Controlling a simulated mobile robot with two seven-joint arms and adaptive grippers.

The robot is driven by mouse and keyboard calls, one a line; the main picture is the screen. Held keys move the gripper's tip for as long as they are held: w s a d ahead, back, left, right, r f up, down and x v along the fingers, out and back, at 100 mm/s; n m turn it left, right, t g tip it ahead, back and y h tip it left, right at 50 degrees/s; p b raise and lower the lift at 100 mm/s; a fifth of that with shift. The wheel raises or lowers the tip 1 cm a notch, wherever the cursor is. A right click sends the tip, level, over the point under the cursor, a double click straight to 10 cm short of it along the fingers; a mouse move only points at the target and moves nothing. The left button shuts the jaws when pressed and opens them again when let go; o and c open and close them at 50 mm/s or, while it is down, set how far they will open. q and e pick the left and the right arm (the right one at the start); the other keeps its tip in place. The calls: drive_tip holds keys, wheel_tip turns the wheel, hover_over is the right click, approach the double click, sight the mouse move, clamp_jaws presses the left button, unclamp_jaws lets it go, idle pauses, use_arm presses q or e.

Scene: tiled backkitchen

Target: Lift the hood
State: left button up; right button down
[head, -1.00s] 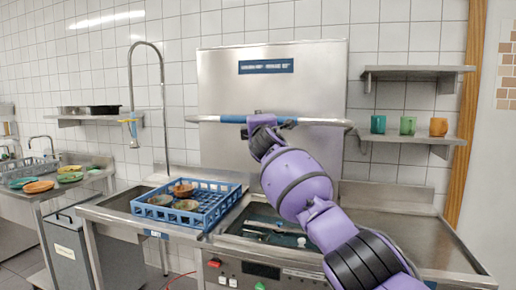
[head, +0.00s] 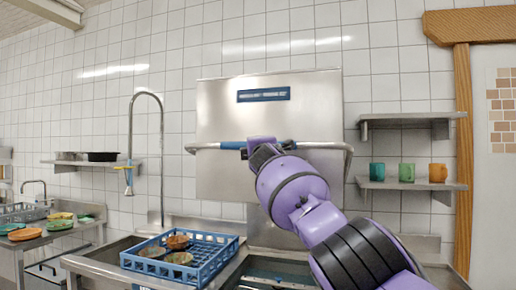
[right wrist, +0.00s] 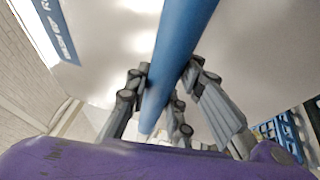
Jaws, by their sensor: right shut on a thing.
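The steel hood (head: 215,110) of the dishwasher stands raised above the machine's bed (head: 280,268), with a gap under its lower edge. Its blue-and-steel handle bar (head: 320,146) runs across its front. My right gripper (head: 250,147) is at the middle of the bar. In the right wrist view the fingers of my right gripper (right wrist: 165,95) stand on both sides of the blue part of the bar (right wrist: 178,50) and are shut on it. The fingertips are partly hidden behind the bar. My left gripper is in neither view.
A blue rack (head: 208,262) with several bowls sits left of the machine, beneath a tall tap (head: 131,130). At right, a wall shelf (head: 410,184) holds three cups, with an empty shelf (head: 412,118) above it.

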drive_tip(key=shift+s+r, duration=0.15)
drive_tip(key=shift+r, duration=0.45)
drive_tip(key=shift+s+r, duration=0.15)
drive_tip(key=shift+r, duration=0.45)
drive_tip(key=c, duration=1.5)
unclamp_jaws()
drive_tip(key=shift+w, duration=0.15)
drive_tip(key=shift+f, duration=0.25)
drive_tip(key=shift+f, duration=0.25)
drive_tip(key=shift+f, duration=0.1)
drive_tip(key=shift+v, duration=5.9)
